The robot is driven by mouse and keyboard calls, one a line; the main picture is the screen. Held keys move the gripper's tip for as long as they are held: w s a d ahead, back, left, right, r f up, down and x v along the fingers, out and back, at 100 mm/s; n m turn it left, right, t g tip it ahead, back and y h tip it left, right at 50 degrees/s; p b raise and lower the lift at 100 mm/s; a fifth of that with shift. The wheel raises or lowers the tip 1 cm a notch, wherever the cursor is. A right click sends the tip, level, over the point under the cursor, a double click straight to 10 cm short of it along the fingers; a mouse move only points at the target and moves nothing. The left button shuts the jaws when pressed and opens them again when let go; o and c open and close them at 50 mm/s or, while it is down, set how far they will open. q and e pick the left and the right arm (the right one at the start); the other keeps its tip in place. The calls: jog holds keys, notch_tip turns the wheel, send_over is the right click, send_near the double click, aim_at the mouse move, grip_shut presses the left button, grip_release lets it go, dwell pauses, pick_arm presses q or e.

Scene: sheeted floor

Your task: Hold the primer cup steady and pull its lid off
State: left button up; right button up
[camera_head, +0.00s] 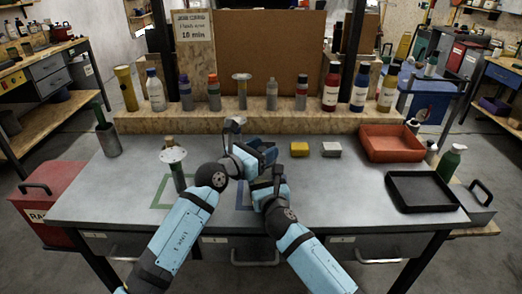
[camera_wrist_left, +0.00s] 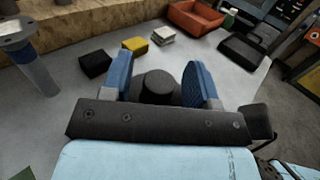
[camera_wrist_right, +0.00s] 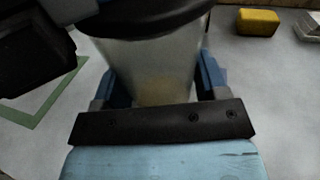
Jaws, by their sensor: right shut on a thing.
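The primer cup (camera_wrist_right: 150,65) is a pale translucent cup, upright, in the right wrist view. Its black lid (camera_wrist_right: 150,18) sits on top. My right gripper (camera_wrist_right: 155,85) is shut on the cup's sides, one blue finger on each side. My left gripper (camera_wrist_left: 158,82) is above, with its blue fingers apart on either side of the lid's round black top (camera_wrist_left: 158,88). A narrow gap seems to show beside the black top. In the head view, my left gripper (camera_head: 260,153) and right gripper hide most of the cup.
A yellow block (camera_head: 299,149) and a pale block (camera_head: 331,149) lie right of the grippers. An orange tray (camera_head: 392,140) and black tray (camera_head: 422,188) are further right. A pale-topped stand (camera_head: 173,156) is close left of my left arm. Bottles line the back ledge.

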aim_at(262, 149)
pick_arm(q)
jog(key=c, duration=0.9)
jog(key=shift+r, duration=0.2)
jog(key=shift+r, duration=0.9)
jog(key=shift+r, duration=2.05)
pick_arm(e)
jog(key=o, duration=1.3)
jog(key=shift+o, duration=0.2)
jog(key=shift+s, duration=0.1)
